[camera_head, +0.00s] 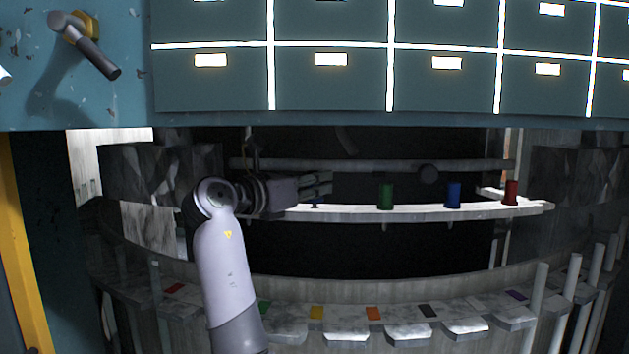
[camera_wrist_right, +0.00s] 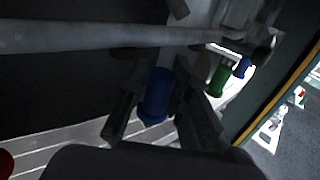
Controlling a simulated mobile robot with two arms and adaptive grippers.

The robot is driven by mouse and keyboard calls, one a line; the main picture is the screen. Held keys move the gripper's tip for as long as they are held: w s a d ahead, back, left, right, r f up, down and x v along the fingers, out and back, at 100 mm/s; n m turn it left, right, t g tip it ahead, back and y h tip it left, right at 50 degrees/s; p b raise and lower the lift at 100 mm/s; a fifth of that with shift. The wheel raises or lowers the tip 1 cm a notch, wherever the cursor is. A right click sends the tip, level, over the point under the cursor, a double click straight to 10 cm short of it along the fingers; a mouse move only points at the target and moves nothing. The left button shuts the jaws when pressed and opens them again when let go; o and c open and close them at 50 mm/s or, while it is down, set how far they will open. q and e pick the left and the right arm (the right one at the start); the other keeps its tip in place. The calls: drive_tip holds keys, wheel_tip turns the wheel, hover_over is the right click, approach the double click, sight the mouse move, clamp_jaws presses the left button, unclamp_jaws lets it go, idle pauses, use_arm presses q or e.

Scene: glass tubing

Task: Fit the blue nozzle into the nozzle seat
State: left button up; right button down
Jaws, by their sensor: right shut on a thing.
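My right gripper (camera_head: 318,184) reaches over the left part of a pale shelf (camera_head: 420,211). In the right wrist view its fingers (camera_wrist_right: 160,112) are shut on a blue cylinder (camera_wrist_right: 157,92), which I take to be the blue nozzle. In the head view only a small blue part (camera_head: 316,205) shows below the fingers, at shelf height; I cannot tell whether it touches the shelf. A second blue cylinder (camera_head: 453,195) stands farther right on the shelf. I cannot make out for sure which part is the nozzle seat. My left gripper is not in view.
A green cylinder (camera_head: 385,196) and a red one (camera_head: 511,192) also stand on the shelf. A grey pipe (camera_head: 370,165) runs behind it. A curved row of pads with coloured marks (camera_head: 373,313) lies in front. Teal drawers (camera_head: 330,82) are at the top.

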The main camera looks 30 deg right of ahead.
drive_tip(key=shift+f+b, duration=0.3)
drive_tip(key=shift+f, duration=0.35)
drive_tip(key=c, duration=1.4)
unclamp_jaws()
drive_tip(key=v, duration=0.7)
drive_tip(key=shift+a, duration=0.25)
drive_tip(key=shift+f, duration=0.1)
